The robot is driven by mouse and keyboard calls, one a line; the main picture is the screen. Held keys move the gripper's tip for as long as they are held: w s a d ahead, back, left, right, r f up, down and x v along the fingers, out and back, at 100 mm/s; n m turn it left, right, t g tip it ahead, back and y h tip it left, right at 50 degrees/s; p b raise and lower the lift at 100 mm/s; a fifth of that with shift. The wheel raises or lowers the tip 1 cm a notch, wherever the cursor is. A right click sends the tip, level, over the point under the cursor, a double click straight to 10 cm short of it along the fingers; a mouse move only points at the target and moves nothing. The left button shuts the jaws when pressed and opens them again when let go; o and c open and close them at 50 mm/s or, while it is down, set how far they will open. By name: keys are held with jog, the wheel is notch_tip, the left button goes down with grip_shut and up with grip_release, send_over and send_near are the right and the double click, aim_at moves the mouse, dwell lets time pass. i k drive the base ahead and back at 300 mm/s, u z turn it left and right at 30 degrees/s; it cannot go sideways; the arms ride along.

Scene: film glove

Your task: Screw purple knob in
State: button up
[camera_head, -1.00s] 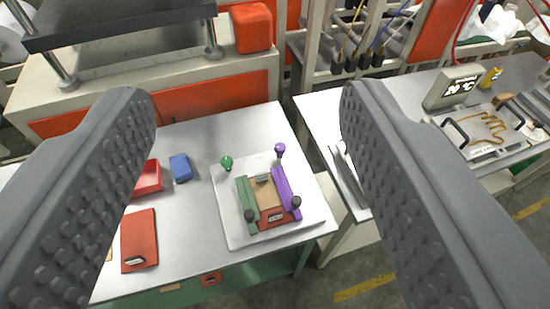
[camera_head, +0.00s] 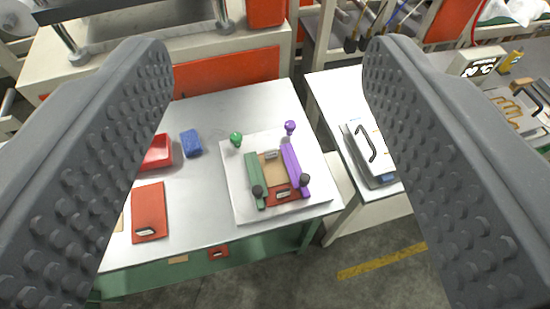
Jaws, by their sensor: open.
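The purple knob (camera_head: 290,127) stands at the back right corner of a fixture on a white plate (camera_head: 243,207), beside the far end of a purple bar (camera_head: 295,168). A green knob (camera_head: 236,139) stands at the back left, near a green bar (camera_head: 254,178). Black knobs sit at the near ends of both bars. Whether the purple knob is seated or loose cannot be told. My gripper (camera_head: 268,48) is open and empty, its two grey textured fingers wide apart. The fixture lies beyond and between the fingers, with nothing touching it.
On the metal table lie a blue block (camera_head: 191,142), a red tray (camera_head: 158,153) and a red flat case (camera_head: 149,211). A second bench at right holds a handled metal plate (camera_head: 365,150) and a display box (camera_head: 478,62). A gap separates the benches.

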aim_at(290, 125)
jog(key=k, duration=0.55)
jog(key=z, duration=0.4)
jog(key=i, duration=1.6)
jog(key=u, duration=0.15)
